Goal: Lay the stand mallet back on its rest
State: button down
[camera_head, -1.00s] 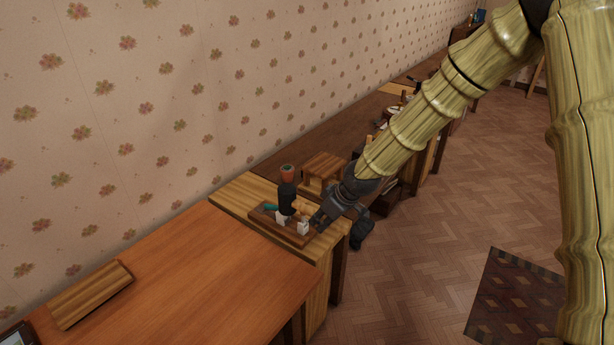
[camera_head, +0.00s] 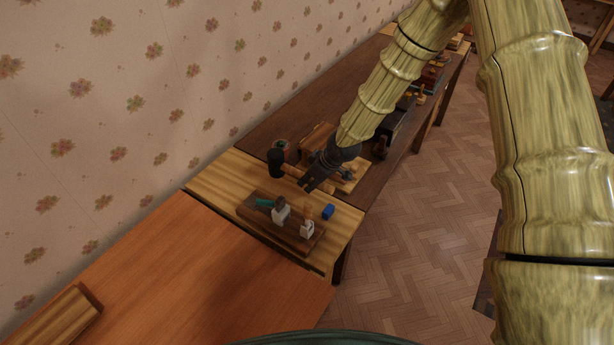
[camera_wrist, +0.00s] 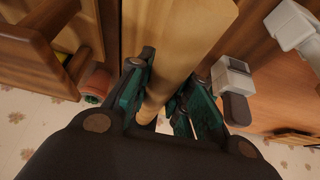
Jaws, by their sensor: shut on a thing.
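My gripper (camera_head: 309,184) is shut on the handle, which runs between the fingers in the wrist view (camera_wrist: 156,98). A brown wooden rest (camera_head: 272,236) with two upright white blocks (camera_head: 281,213) stands on the striped wooden table, nearer the camera than the mallet. The white blocks also show in the wrist view (camera_wrist: 231,76). The mallet appears apart from them. Its height above the table is hard to tell.
A teal item (camera_head: 264,203) lies at the rest's left end, and a small blue block (camera_head: 328,211) is behind it. The orange-brown table (camera_head: 200,275) in front is largely clear.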

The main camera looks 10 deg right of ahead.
jog(key=shift+s+r, duration=0.2)
jog(key=shift+w+f, duration=0.3)
jog(key=shift+f, duration=0.05)
jog(key=shift+s+f+b, duration=0.3)
jog(key=shift+f+b, duration=0.1)
notch_tip(320, 180, down, 2)
jog(key=shift+w+f+b, duration=0.15)
jog(key=shift+f+b, duration=0.05)
jog(key=shift+b, duration=0.45)
jog(key=shift+f+b, duration=0.7)
jog(key=shift+f, duration=0.6)
jog(key=shift+f+b, duration=0.5)
jog(key=shift+f, duration=0.4)
jog(key=c, duration=1.2)
grip_release()
jog(key=shift+r, duration=0.1)
